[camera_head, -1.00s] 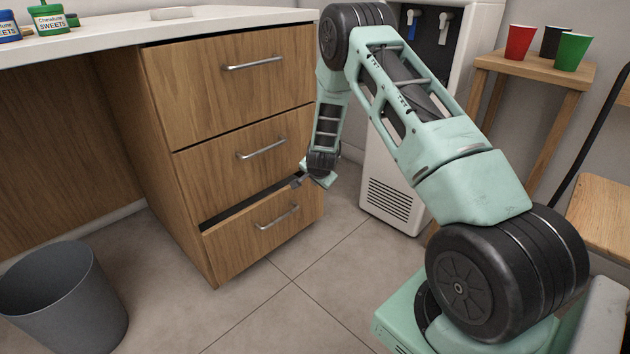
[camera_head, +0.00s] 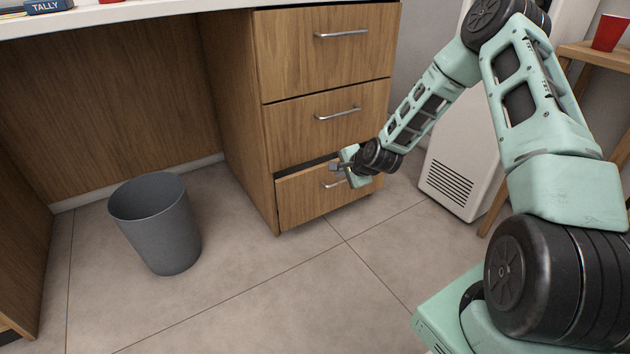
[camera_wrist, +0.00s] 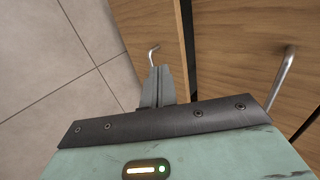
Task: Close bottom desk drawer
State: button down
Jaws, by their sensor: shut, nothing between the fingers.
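The bottom desk drawer (camera_head: 300,199) has a wooden front and a metal handle, and stands slightly open with a dark gap along its top edge. My gripper (camera_head: 336,168) is shut and empty, at the upper part of that drawer's front, near the handle. In the wrist view the shut fingers (camera_wrist: 158,82) point at the bottom drawer's front (camera_wrist: 130,35), beside its handle, which the fingers partly hide. I cannot tell whether they touch the front. The middle drawer (camera_head: 310,125) and top drawer (camera_head: 300,55) look shut.
A grey bin (camera_head: 160,230) stands on the floor left of the drawers. A white water dispenser (camera_head: 462,170) and a wooden stand with a red cup (camera_head: 609,33) are to the right. The tiled floor in front of the drawers is clear.

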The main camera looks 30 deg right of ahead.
jog(key=b+x, duration=0.2)
jog(key=x, duration=0.2)
jog(key=r+b+x, duration=0.1)
jog(key=b+x, duration=0.1)
jog(key=x, duration=0.2)
jog(key=w+b+x, duration=0.1)
jog(key=b+x, duration=0.1)
jog(key=x, duration=0.2)
jog(key=shift+w+r+b, duration=0.1)
jog(key=shift+w+b, duration=0.1)
jog(key=shift+b, duration=0.2)
jog(key=shift+w+r, duration=0.1)
jog(key=shift+w, duration=0.35)
